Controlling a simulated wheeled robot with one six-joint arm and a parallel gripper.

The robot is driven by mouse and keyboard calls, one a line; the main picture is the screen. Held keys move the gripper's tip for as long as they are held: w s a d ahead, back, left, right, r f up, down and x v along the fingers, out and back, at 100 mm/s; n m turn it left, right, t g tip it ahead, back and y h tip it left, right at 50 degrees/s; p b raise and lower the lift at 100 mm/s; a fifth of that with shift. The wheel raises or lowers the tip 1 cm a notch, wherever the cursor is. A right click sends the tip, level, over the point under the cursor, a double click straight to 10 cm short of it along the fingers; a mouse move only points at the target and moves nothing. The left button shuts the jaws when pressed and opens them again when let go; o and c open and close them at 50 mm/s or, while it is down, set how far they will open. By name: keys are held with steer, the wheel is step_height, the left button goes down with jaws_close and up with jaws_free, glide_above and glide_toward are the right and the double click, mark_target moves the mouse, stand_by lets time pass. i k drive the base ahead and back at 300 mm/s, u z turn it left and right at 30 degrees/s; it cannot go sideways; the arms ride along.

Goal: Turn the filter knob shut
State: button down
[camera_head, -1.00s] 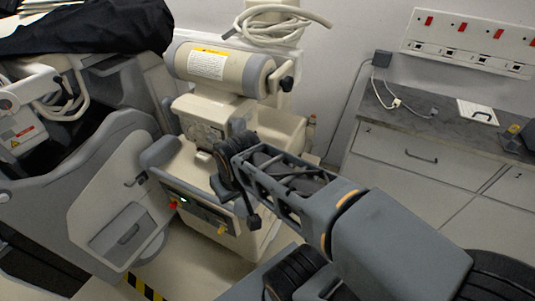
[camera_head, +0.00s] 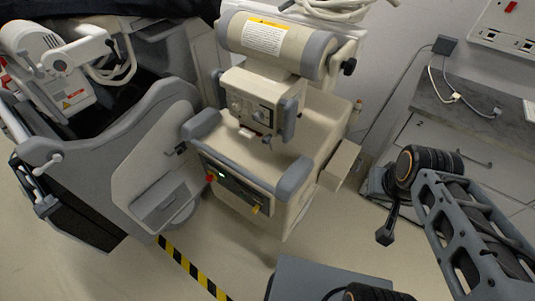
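A cream mobile machine (camera_head: 300,205) with grey bumpers stands in the middle. Its head is a cream cylinder (camera_head: 292,48) with a yellow-topped label. A black knob (camera_head: 349,67) sticks out at the cylinder's right end. A small panel box (camera_head: 250,97) below the cylinder carries small round dials. No label shows which of these is the filter knob. My gripper (camera_head: 385,237) is a small dark shape hanging below my arm at the right. It is apart from the machine and below and right of the black knob. Its fingers are too small to read.
A grey covered cart (camera_head: 130,165) stands close on the left. A grey counter with drawers (camera_head: 465,165) is at the right, beyond my arm. Yellow-black floor tape (camera_head: 195,270) runs at the front. A cable (camera_head: 385,100) hangs by the wall.

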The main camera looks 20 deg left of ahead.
mark_target(266, 139)
steer(key=k, duration=0.6)
steer(key=u, duration=0.85)
steer(key=i, duration=1)
steer(key=k, duration=0.5)
steer(key=u, duration=3.4)
steer(key=k, duration=0.7)
steer(key=z, duration=1.4)
steer(key=i, duration=0.5)
steer(key=u, duration=0.1)
